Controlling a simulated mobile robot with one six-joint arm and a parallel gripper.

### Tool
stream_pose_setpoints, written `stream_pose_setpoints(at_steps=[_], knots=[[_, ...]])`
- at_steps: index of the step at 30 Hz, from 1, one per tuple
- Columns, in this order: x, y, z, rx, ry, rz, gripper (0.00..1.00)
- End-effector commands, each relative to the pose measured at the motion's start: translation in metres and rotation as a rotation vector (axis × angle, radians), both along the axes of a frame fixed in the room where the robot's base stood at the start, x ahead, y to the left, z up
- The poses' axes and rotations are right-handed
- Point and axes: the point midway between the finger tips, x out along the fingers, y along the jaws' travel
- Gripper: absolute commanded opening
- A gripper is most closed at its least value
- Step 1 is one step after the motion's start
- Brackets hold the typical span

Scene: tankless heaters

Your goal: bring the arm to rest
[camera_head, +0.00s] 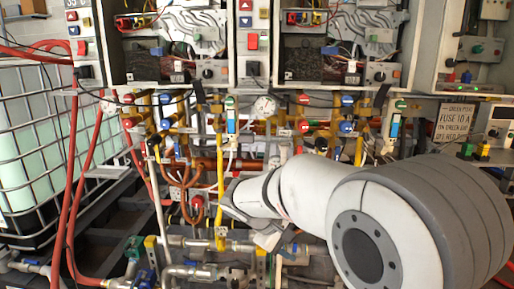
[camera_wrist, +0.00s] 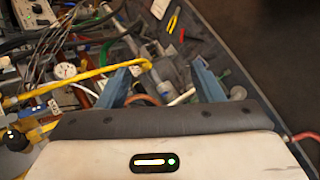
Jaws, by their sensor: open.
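My arm reaches from the lower right of the head view toward the pipework in the middle, and its near joint hides much of the right side. In the wrist view my gripper (camera_wrist: 160,88) shows two blue fingers spread apart with nothing held between them. Pipes, a yellow tube (camera_wrist: 85,80) and a pale grey pipe lie beyond the fingers. I cannot tell whether the fingers touch any of them. In the head view the fingers are not clearly visible behind the arm.
Open heater cabinets (camera_head: 165,45) stand above dense pipes and valves. A caged white tank (camera_head: 35,150) and red hoses (camera_head: 75,190) are at the left. A gauge (camera_wrist: 63,71) is left of the gripper. Dark floor (camera_wrist: 275,45) at the wrist view's upper right looks clear.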

Motion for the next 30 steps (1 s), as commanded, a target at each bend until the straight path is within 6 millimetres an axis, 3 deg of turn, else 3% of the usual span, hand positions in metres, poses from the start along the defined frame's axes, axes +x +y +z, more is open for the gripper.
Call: stream_pose_setpoints(at_steps=[1,6,12,15,21,30], knots=[[-0.022,-0.018,0.028,0.070,0.004,-0.057,0.61],[-0.092,-0.050,0.064,0.322,-0.001,-0.230,0.61],[-0.163,-0.060,0.097,0.598,-0.069,-0.419,0.61],[-0.185,-0.059,0.107,0.700,-0.110,-0.486,0.61],[-0.204,-0.057,0.112,0.801,-0.161,-0.556,0.61],[-0.205,-0.057,0.110,0.809,-0.163,-0.561,0.61]])
